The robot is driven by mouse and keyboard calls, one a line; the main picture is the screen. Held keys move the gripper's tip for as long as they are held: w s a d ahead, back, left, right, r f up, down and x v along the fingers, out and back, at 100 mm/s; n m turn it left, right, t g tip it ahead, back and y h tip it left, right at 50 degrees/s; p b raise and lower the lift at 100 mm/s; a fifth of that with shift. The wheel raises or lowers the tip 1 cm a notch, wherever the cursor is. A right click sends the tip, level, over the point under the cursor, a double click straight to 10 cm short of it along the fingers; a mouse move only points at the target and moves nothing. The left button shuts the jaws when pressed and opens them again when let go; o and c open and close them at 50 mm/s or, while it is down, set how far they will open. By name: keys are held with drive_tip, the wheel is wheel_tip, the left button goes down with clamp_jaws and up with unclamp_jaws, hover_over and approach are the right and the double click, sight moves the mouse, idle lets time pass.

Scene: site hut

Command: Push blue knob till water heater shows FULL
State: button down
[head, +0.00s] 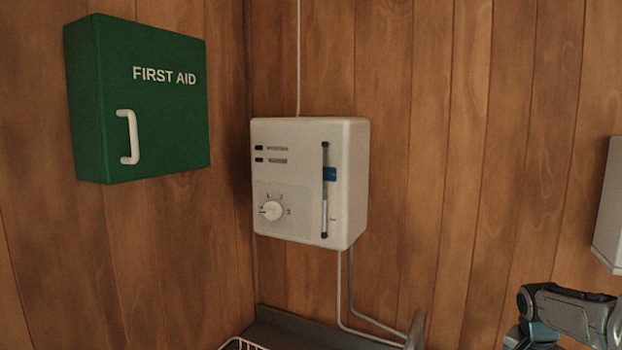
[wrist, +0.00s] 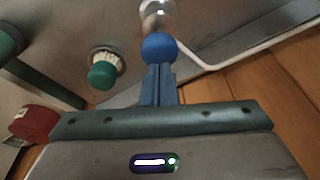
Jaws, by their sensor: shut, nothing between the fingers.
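The water heater (head: 310,180) is a white box on the wood wall in the head view. It has a white dial (head: 271,210) and an upright gauge slot with a blue marker (head: 330,174), a little above mid-height. I cannot read the word FULL on it. The round blue knob (wrist: 159,48) is at the top middle of the wrist view, with a shiny metal part behind it. My gripper (wrist: 157,72) is shut and empty, its fingertips right at the knob's near side. I cannot tell whether they touch it.
A green knob-like thing with a pale ridged collar (wrist: 103,75) is left of the blue knob. A red thing (wrist: 33,122) is at far left. A pale pipe (wrist: 240,55) runs to the right. A green first aid box (head: 140,98) hangs left of the heater.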

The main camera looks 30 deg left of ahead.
drive_tip(key=shift+f, duration=0.1)
idle(1.7)
drive_tip(key=shift+b, duration=0.35)
drive_tip(key=shift+f+b, duration=1.9)
drive_tip(key=shift+f, duration=0.7)
drive_tip(key=shift+r+p, duration=1.8)
drive_tip(key=shift+r, duration=0.9)
drive_tip(key=shift+f, duration=0.15)
